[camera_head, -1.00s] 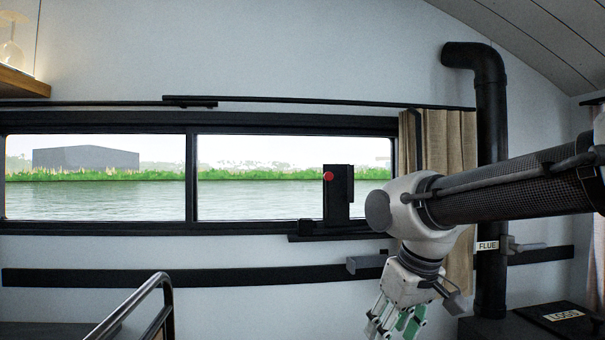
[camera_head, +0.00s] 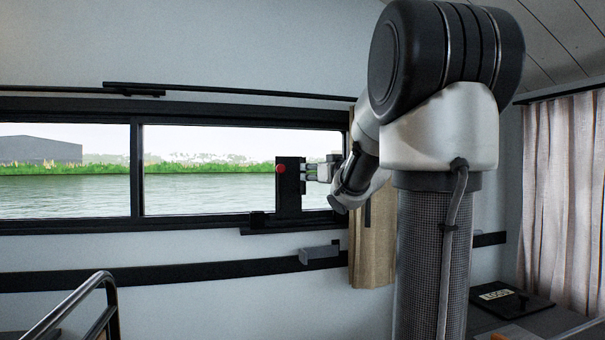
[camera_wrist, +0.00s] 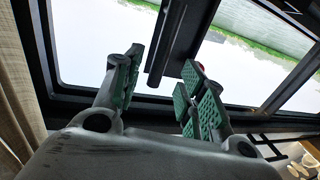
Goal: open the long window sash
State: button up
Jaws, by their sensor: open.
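The long window (camera_head: 137,170) has a black frame and two panes, with a dark upright bar between them. A black upright block (camera_head: 289,188) with a red button (camera_head: 280,169) stands at the lower part of the right pane. My gripper (camera_head: 311,171) is just right of this block in the head view, partly hidden by my arm. In the wrist view my gripper (camera_wrist: 160,62) is open, its green-padded fingers apart. A dark bar (camera_wrist: 172,40) shows ahead between them; I cannot tell whether they touch it. A bit of red (camera_wrist: 200,67) shows behind the right finger.
A tan curtain (camera_head: 372,245) hangs right of the window, behind my arm. A small grey box (camera_head: 319,254) sits on the dark wall rail (camera_head: 190,270). A metal handrail (camera_head: 75,305) stands at lower left, and a dark labelled lid (camera_head: 500,300) at lower right.

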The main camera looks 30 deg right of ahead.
aim_at(305, 172)
jog(key=w, duration=0.7)
jog(key=shift+w+d, duration=0.2)
jog(key=shift+d, duration=0.05)
grip_shut()
